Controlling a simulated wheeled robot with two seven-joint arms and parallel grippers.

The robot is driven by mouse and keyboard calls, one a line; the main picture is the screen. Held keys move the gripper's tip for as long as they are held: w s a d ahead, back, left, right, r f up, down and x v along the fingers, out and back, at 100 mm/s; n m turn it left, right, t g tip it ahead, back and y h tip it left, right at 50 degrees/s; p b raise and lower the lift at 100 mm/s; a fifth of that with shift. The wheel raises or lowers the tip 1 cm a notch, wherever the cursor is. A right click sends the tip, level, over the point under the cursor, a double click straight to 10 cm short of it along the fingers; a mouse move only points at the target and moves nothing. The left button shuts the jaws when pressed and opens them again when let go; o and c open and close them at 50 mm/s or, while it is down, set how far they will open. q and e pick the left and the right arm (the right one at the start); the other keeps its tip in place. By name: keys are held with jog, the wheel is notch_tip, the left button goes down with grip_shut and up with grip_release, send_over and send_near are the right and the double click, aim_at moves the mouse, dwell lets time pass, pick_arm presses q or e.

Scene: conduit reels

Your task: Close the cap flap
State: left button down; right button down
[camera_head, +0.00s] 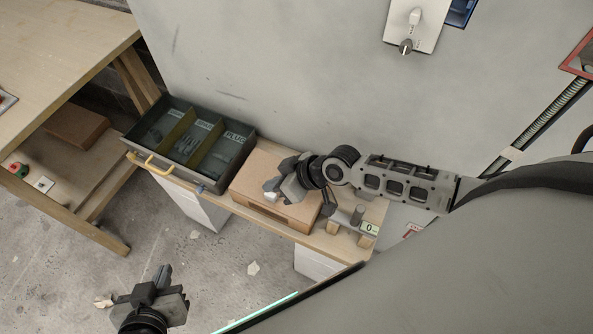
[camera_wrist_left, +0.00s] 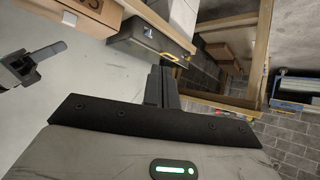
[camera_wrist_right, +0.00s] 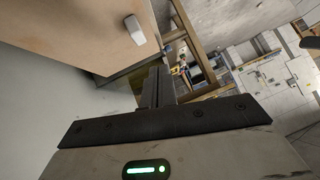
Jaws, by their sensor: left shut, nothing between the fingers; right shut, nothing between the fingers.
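A brown box (camera_head: 246,184) lies on the narrow bench below the wall. A small white tab (camera_wrist_right: 135,30) stands on its brown face in the right wrist view. A white spot also shows by the right gripper in the head view (camera_head: 271,197). I cannot tell whether this tab is the cap flap; no other part is clearly a flap. My right gripper (camera_head: 275,188) is shut and empty over the box; its fingers (camera_wrist_right: 158,86) are apart from the tab in the picture. My left gripper (camera_head: 163,274) is shut and empty, low over the floor in front of the bench.
A dark tray with several compartments (camera_head: 160,103) stands left of the box. A peg fixture with a "0" tag (camera_head: 369,228) is at the bench's right end. A switch plate (camera_head: 428,25) is on the wall. A wooden table (camera_head: 60,45) stands at left. The front floor is mostly clear.

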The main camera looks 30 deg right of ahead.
jog(key=s+a+v, duration=0.1)
jog(key=v, duration=0.9)
jog(key=shift+r, duration=0.6)
jog(key=shift+a, duration=0.15)
jog(key=s+a+f+m+t+h, duration=0.1)
jog(key=s+f+m+t+h, duration=0.3)
jog(key=s, duration=0.1)
jog(key=shift+h, duration=0.3)
jog(key=shift+s+a, duration=0.1)
jog(key=shift+s, duration=0.05)
